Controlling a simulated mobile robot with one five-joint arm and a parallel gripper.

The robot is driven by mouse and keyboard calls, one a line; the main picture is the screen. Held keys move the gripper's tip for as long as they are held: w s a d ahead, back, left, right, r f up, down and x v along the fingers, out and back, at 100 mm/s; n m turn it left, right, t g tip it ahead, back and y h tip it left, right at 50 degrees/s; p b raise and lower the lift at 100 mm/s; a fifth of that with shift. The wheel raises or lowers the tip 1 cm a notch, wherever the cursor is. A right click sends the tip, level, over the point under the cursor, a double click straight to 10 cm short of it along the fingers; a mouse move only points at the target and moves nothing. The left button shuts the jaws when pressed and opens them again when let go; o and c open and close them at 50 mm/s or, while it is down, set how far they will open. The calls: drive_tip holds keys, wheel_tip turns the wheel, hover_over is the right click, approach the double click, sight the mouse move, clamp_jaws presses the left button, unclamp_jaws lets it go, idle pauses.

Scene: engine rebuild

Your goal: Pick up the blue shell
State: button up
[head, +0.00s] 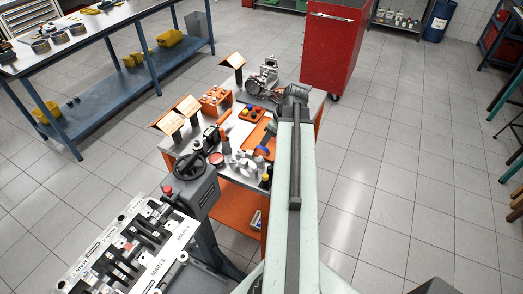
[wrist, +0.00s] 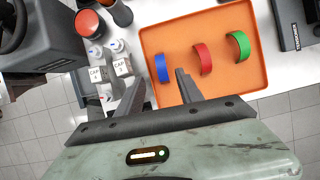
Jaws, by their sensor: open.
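The blue shell (wrist: 161,67) is a small curved piece standing at the left side of an orange tray (wrist: 185,30) in the wrist view. A red shell (wrist: 203,58) and a green shell (wrist: 239,46) stand to its right on the same tray. My gripper (wrist: 164,80) is open and empty, with its dark fingers reaching up toward the blue shell. The right finger's tip lies just right of and below the shell in the picture; the left finger lies to its lower left. I cannot tell the height gap. In the head view the blue shell (head: 262,152) shows beside my arm.
White caps and a red-topped cylinder (wrist: 89,23) stand left of the tray. A grey machine with a handwheel (head: 189,167) stands at the near end of the workbench. A red cabinet (head: 333,45) stands behind. Open tiled floor lies to the right.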

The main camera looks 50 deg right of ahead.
drive_tip(key=shift+x, duration=0.9)
drive_tip(key=b+x, duration=0.5)
drive_tip(key=shift+d+f, duration=0.15)
drive_tip(key=shift+d, duration=0.05)
clamp_jaws()
